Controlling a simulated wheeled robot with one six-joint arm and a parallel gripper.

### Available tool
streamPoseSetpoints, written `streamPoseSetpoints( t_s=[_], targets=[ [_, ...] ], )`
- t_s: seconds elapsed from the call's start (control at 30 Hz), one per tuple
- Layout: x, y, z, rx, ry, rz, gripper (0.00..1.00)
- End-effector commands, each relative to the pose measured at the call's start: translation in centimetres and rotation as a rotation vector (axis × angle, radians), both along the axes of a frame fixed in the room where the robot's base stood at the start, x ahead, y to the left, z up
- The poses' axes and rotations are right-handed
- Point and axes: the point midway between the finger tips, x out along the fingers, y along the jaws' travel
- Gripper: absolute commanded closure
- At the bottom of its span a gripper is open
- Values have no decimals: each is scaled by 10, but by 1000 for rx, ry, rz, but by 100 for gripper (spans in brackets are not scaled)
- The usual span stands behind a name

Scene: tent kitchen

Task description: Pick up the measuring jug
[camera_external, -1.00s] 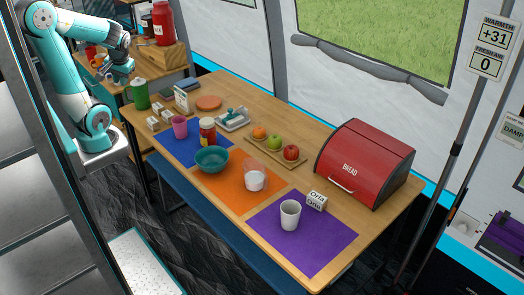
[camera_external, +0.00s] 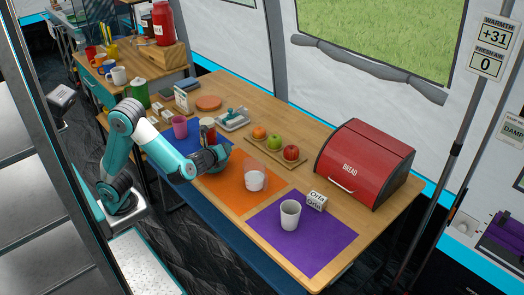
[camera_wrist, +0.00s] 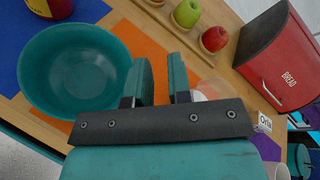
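The measuring jug (camera_external: 255,181) looks like a clear vessel with white in its lower part, standing upright on the orange mat (camera_external: 228,195). In the wrist view the jug (camera_wrist: 213,88) is partly hidden behind my right finger and the gripper's dark bar. My gripper (camera_wrist: 160,75) is open, with an empty gap between its two teal fingers. In the external view my gripper (camera_external: 222,153) is left of the jug, apart from it, and covers most of the teal bowl. The wrist view shows the bowl (camera_wrist: 75,70) left of the fingers.
A white cup (camera_external: 290,215) stands on the purple mat (camera_external: 310,245), with a small box (camera_external: 316,201) behind it. A fruit board (camera_external: 262,150) lies behind the jug. A red bread bin (camera_external: 365,165) is at right. A dark red jar (camera_external: 208,130) stands behind my gripper.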

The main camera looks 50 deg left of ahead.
Motion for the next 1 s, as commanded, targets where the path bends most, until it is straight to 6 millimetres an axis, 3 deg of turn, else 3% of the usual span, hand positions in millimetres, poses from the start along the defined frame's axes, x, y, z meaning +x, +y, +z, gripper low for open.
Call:
streamPoseSetpoints(
  t_s=[0.03, 0.1, 0.2, 0.33, 0.53, 1.0],
  targets=[
    [-9, -37, -36, 108, -18, -117, 81],
    [-17, -78, -53, 264, -55, -241, 81],
    [-23, -120, -70, 453, -114, -351, 81],
    [-34, -155, -87, 614, -173, -441, 81],
    [-33, -171, -93, 688, -202, -476, 81],
    [29, -171, -93, 683, -200, -472, 81]
  ],
)
